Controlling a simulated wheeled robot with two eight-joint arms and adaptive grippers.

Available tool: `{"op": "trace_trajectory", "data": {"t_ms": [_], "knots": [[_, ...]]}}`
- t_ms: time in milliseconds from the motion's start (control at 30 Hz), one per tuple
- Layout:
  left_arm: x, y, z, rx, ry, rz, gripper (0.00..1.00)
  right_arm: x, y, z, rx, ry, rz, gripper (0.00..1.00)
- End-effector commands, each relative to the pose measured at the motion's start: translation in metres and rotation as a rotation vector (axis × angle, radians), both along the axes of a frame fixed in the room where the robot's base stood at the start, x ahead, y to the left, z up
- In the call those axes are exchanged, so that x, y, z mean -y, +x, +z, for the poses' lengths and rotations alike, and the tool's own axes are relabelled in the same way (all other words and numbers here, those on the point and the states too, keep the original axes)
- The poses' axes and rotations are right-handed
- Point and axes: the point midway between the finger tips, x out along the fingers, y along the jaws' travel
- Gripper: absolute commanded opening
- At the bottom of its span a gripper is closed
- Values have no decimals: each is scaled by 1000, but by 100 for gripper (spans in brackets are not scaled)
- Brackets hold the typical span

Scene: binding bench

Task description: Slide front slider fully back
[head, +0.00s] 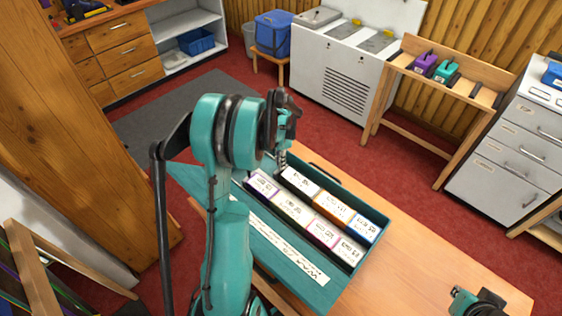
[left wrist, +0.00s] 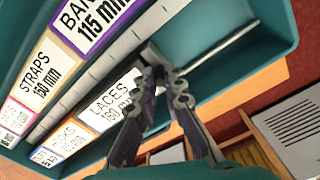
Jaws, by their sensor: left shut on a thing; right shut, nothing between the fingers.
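A teal tray (head: 372,215) on the bench holds two rows of labelled boxes; its wall also shows in the left wrist view (left wrist: 285,35). A dark grey slider (left wrist: 150,52) stands at the end of the row with the LACES box (left wrist: 112,100), on a grey rail (left wrist: 225,47). My left gripper (head: 283,155) is over the tray's far left end. In the left wrist view its fingertips (left wrist: 164,74) are shut on the slider, mostly hiding it. My right gripper (head: 459,293) is shut and empty over the bench's right side, away from the tray.
The STRAPS box (left wrist: 40,75) and others stand in the neighbouring row, across a grey rail (left wrist: 90,75). The tray floor past the slider is empty. The bench top (head: 405,260) right of the tray is clear. A wooden rack (head: 440,90) stands beyond.

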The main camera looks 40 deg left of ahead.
Motion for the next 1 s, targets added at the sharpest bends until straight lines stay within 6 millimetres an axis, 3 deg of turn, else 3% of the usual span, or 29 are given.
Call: {"op": "trace_trajectory", "data": {"t_ms": [300, 433, 567, 833, 933, 1000], "knots": [[-77, 6, 0, 2, 3, 6, 0, 0, 0, -1, 0, 0, 0, 0], [-100, 7, 0, 2, 3, 3, 0, 0, 0, 0, 0, 0, 0, 0], [-110, 8, 0, 2, 3, 1, 0, 0, 0, 0, 0, 0, 0, 0], [-112, 8, 1, 2, 5, 2, 0, 0, 0, 0, 0, 0, 0, 0], [-112, 8, 1, 2, 5, 2, 31, 0, 0, 0, 0, 0, 0, 0], [-111, 7, 1, 1, 4, 2, 31, 0, 0, 0, 0, 0, 0, 0]]}}
